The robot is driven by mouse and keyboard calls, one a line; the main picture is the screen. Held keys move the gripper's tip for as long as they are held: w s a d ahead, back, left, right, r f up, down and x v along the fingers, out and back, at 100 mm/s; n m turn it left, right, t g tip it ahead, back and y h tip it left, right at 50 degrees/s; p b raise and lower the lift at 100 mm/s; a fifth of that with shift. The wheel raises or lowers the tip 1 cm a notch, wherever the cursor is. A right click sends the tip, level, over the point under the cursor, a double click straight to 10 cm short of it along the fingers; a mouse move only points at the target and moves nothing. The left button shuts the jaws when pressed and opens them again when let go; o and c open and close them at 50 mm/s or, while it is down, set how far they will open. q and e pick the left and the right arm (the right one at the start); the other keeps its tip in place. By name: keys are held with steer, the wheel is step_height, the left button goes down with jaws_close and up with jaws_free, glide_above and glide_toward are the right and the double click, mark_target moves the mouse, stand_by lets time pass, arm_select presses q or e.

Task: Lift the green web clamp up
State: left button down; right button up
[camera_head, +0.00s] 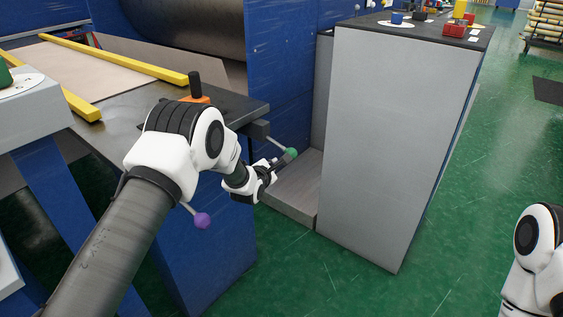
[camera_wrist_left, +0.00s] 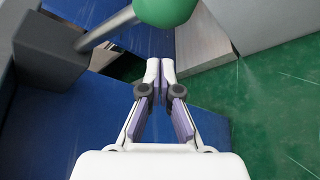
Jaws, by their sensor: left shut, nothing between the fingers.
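The green web clamp is a metal lever with a green ball knob (camera_head: 292,152) on a dark block at the corner of the machine table. In the left wrist view the green ball (camera_wrist_left: 165,8) is at the top edge, partly cut off, and its rod runs left to the dark block (camera_wrist_left: 50,45). My left gripper (camera_head: 272,168) is close by the knob, just below and left of it in the head view. In the wrist view its fingertips (camera_wrist_left: 160,65) are together and empty, below the ball and apart from it in the picture. My right gripper is out of view.
A similar lever with a purple knob (camera_head: 202,220) shows beside my left arm. A tall grey cabinet (camera_head: 390,140) stands right of the clamp, with a low grey ledge (camera_head: 295,190) between. Green floor (camera_head: 480,180) is open to the right.

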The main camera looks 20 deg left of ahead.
mark_target(280, 147)
arm_select(q)
steer(key=d+r, duration=0.2)
steer(key=d, duration=0.1)
steer(key=shift+s+r, duration=0.1)
steer(key=shift+r, duration=0.2)
